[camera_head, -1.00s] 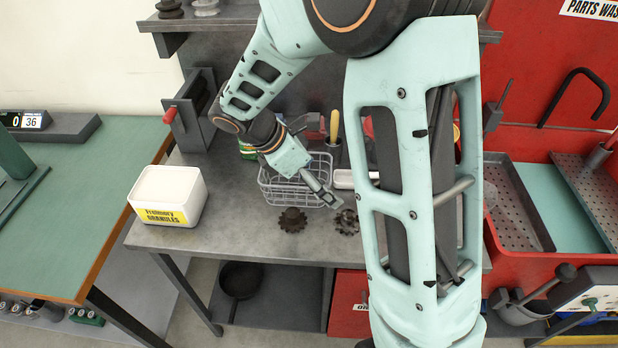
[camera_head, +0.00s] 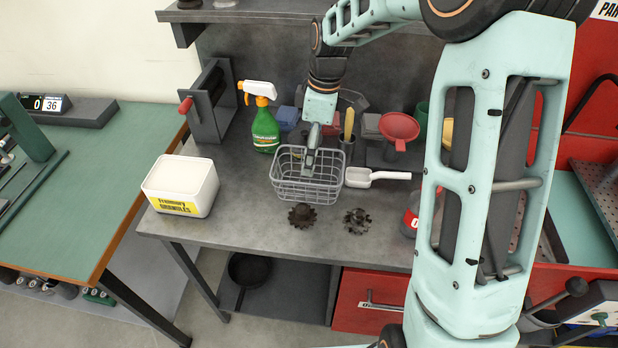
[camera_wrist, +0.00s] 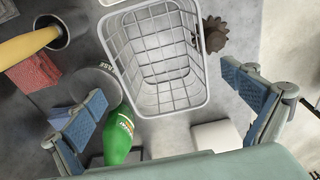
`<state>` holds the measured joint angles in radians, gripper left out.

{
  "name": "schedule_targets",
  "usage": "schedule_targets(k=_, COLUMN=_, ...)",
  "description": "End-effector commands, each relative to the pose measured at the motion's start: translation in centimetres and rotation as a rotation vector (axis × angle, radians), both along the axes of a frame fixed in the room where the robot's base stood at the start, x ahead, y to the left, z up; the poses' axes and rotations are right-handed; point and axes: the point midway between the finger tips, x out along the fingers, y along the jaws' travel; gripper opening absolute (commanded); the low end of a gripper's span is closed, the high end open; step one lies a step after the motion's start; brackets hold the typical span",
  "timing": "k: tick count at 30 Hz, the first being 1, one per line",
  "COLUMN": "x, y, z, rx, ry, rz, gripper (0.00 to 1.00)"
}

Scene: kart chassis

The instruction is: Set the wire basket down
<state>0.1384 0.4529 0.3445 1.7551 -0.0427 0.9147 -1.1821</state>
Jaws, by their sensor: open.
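The grey wire basket (camera_head: 292,186) appears to stand upright on the grey workbench (camera_head: 240,205), and it looks empty. My gripper (camera_head: 310,160) is over the basket's back part in the head view; whether it touches the wire there is unclear. In the wrist view my gripper (camera_wrist: 172,108) has its two blue-padded fingers spread wide with nothing between the pads. The basket (camera_wrist: 152,62) lies beyond the fingers there, with one end of its rim near the middle of the opening.
A green spray bottle (camera_head: 265,130) stands behind the basket to the left. A white scoop (camera_head: 365,177) lies close to its right. Two dark gears (camera_head: 302,215) (camera_head: 356,221) lie in front. A white granules tub (camera_head: 182,188) is at the left. Bare bench lies between tub and basket.

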Motion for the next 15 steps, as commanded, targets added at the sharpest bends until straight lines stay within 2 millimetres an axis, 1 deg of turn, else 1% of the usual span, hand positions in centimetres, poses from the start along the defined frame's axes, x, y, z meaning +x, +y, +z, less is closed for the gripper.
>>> schedule_targets(k=5, x=-0.1, y=0.3, z=-1.5, rx=0.000, ry=0.003, rz=0.001, gripper=1.00)
schedule_targets(k=9, x=-0.1, y=0.7, z=-3.6, rx=-0.002, ry=0.003, rz=0.001, gripper=1.00)
schedule_targets(k=12, x=0.0, y=0.8, z=-4.9, rx=-0.002, ry=0.001, rz=0.000, gripper=1.00)
schedule_targets(k=15, x=0.0, y=0.9, z=-5.4, rx=-0.001, ry=0.000, rz=0.000, gripper=1.00)
